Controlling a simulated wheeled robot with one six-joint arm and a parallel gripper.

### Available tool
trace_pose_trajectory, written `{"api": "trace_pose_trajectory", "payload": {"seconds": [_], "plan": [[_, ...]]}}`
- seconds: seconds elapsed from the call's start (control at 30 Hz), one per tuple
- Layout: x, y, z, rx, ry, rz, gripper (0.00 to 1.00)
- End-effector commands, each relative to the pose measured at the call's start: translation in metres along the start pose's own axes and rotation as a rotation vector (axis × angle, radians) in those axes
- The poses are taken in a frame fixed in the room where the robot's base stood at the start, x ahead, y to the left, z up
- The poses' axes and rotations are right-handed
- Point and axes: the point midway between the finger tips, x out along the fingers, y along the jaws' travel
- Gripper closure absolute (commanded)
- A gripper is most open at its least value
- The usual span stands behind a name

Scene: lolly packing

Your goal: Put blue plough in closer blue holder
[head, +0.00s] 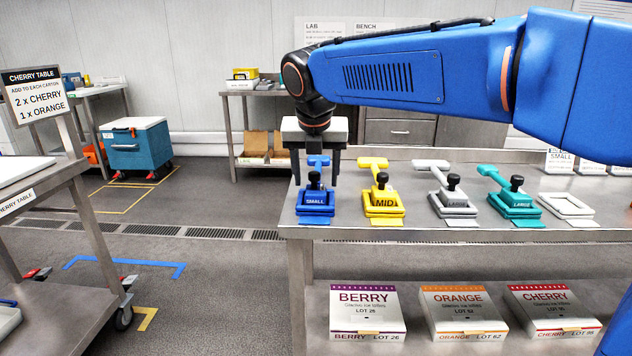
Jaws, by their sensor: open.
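A blue plough (318,161) with a T-shaped top shows near the left end of the steel table. A blue holder-like base (316,209) labelled SMALL, with a black knob, sits at its front; I cannot tell exactly where plough and base meet. My gripper (317,170) points down over the plough, its two dark fingers apart, one on each side of the blue top. It is open, and I see no clear contact. No second blue holder can be made out on this table.
To the right stand a yellow MID set (383,203), a grey LARGE set (455,205), a teal LARGE set (515,203) and an empty white frame (567,206). Cartons such as BERRY (365,311) lie on the lower shelf. The cherry table (45,190) is at left.

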Motion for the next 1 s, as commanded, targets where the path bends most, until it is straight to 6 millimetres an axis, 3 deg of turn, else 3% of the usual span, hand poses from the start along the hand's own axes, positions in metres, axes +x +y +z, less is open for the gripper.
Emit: {"api": "trace_pose_trajectory", "payload": {"seconds": [0.3,0.5,0.87,1.0], "plan": [[-0.063,0.001,0.000,0.000,-0.002,0.002,0.43],[-0.088,0.001,0.000,-0.001,-0.001,0.001,0.43],[-0.098,-0.001,0.000,0.003,0.000,0.001,0.43],[-0.095,-0.018,-0.006,0.098,0.002,0.000,0.43]]}}
